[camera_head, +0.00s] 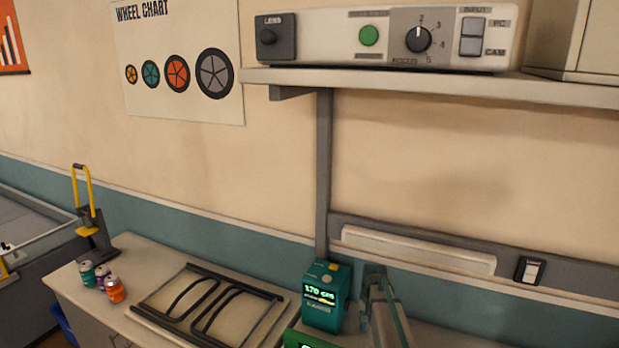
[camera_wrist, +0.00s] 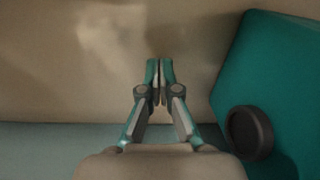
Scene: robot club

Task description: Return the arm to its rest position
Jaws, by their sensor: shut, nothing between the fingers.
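My gripper (camera_wrist: 160,72) shows in the wrist view with its two teal-and-grey fingers together and nothing between them. It points toward a plain beige wall (camera_wrist: 60,60). To its right, close by, is a large teal body (camera_wrist: 270,65) with a dark round knob (camera_wrist: 249,132); I see no contact between it and the fingertips. In the head view, a grey and teal shape stands at the bottom, right of a teal meter (camera_head: 325,300); I cannot tell whether it is part of my arm.
The bench (camera_head: 90,255) holds several small cans (camera_head: 102,280), a dark wire rack (camera_head: 205,305) and a yellow-handled lever tool (camera_head: 85,200). Above, a wall shelf (camera_head: 440,88) carries a control box (camera_head: 340,40) with a green button.

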